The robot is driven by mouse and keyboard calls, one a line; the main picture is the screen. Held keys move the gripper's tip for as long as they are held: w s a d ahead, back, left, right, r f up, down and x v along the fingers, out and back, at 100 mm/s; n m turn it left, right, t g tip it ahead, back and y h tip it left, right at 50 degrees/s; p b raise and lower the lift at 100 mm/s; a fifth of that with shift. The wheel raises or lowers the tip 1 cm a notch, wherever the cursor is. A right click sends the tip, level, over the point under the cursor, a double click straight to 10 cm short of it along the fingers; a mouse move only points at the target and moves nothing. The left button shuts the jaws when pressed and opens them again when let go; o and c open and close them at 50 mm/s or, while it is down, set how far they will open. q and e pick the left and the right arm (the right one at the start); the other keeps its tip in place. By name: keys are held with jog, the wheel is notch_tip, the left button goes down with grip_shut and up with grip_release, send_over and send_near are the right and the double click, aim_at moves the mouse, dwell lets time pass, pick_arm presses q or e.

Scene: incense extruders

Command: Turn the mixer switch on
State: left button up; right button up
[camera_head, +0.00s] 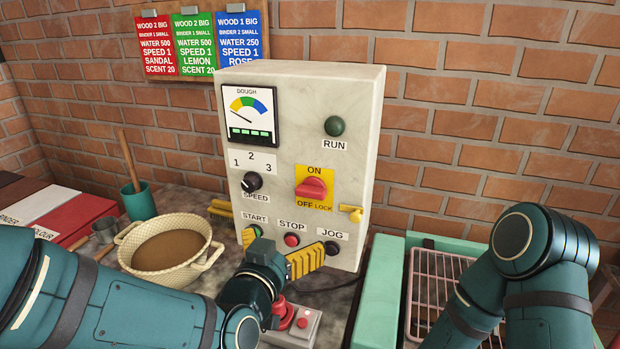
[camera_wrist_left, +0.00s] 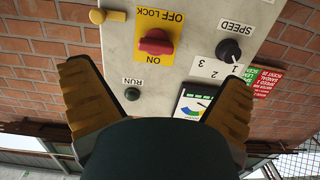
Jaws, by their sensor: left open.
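The mixer switch is a red rotary knob (camera_head: 311,188) on a yellow plate marked ON at the top and OFF LOCK at the bottom. Its grip lies roughly sideways. It shows upside down in the left wrist view (camera_wrist_left: 156,42). A yellow lock piece (camera_head: 352,213) sits right of the plate. My left gripper (camera_head: 264,232) is open and empty in front of the panel's lower part, below the knob. In the wrist view its yellow fingers (camera_wrist_left: 154,76) spread to either side of the knob, apart from it. My right arm shows at the right, its gripper out of view.
The grey control box (camera_head: 290,90) carries a dark RUN lamp (camera_head: 334,126), a speed dial (camera_head: 252,182) and START, STOP (camera_head: 292,240) and JOG buttons. A bowl of dough (camera_head: 165,252) stands left. A pink rack (camera_head: 435,290) lies right. A red-buttoned box (camera_head: 298,320) sits below.

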aim_at(309, 192)
pick_arm(q)
jog(key=shift+t, duration=0.4)
jog(key=r+x, duration=0.1)
jog(key=x, duration=0.8)
jog(key=r+x, duration=0.1)
jog(key=x, duration=0.3)
jog(key=shift+w+d+r+b, duration=0.3)
jog(key=c, duration=1.2)
